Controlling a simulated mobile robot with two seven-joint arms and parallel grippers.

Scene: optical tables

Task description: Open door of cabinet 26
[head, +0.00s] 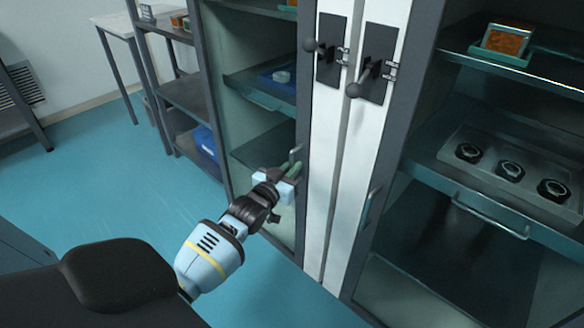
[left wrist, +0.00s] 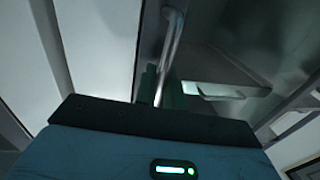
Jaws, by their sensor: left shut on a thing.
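A tall grey cabinet (head: 303,95) with a glass front stands at the centre of the head view; no number is readable on it. Its door handle (head: 296,155) is a slim vertical metal bar on the right side of the glass. My left gripper (head: 289,172) is shut on the handle's lower part. In the left wrist view the handle (left wrist: 171,45) runs down between the green fingers (left wrist: 158,88), and the gripper body hides its lower end. The door looks closed or nearly so. My right gripper is not in view.
White panels with black lever handles (head: 328,48) stand right of the cabinet. Another cabinet with a bar handle (head: 367,207) holds a tray (head: 458,172) with round black parts. A dark shelf rack (head: 185,95) stands left. The blue floor (head: 110,190) is clear at left.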

